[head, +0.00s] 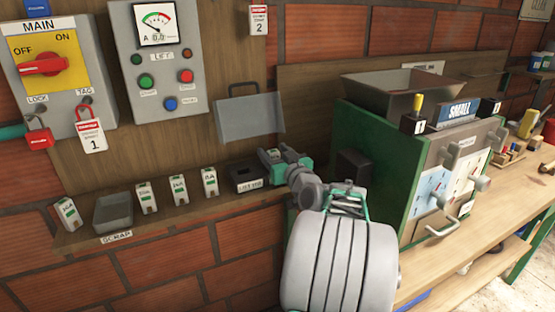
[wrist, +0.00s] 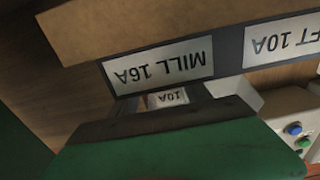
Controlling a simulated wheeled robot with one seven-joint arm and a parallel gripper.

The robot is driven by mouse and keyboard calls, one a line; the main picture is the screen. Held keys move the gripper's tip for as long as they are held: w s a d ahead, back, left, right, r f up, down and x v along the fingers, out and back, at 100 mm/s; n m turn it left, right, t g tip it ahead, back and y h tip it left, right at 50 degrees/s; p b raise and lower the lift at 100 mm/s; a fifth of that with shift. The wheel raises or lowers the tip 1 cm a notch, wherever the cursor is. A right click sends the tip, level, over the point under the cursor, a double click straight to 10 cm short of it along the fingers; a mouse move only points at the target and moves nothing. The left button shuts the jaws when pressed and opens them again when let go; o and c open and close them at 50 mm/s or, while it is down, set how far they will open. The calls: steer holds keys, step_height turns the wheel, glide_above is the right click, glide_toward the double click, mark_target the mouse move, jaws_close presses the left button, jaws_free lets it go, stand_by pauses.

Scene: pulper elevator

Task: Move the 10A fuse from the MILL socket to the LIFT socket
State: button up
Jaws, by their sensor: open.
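My gripper (head: 272,160) is at the right end of the wooden shelf, open, over the spot just right of the LIFT socket (head: 243,179). It hides the MILL socket in the head view. In the wrist view the MILL 16A label (wrist: 158,66) appears upside down, with part of the LIFT 10A label (wrist: 283,43) to its right. The fuse marked 10A (wrist: 168,97) shows just below the MILL label. A green, dark-edged part of my gripper (wrist: 180,140) covers the lower picture and hides most of the fuse. I cannot tell whether the gripper touches the fuse.
Several spare fuses (head: 178,190) and a SCRAP tray (head: 113,212) stand along the shelf. A grey translucent panel (head: 250,118) is on the wall above the sockets. The green mill machine (head: 385,170) stands close on the right.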

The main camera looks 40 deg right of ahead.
steer(key=shift+w+d, duration=0.1)
steer(key=shift+w, duration=0.4)
steer(key=shift+w+a, duration=0.35)
steer(key=shift+a, duration=0.1)
steer(key=shift+c, duration=0.5)
steer(key=shift+s+d, duration=0.15)
jaws_close()
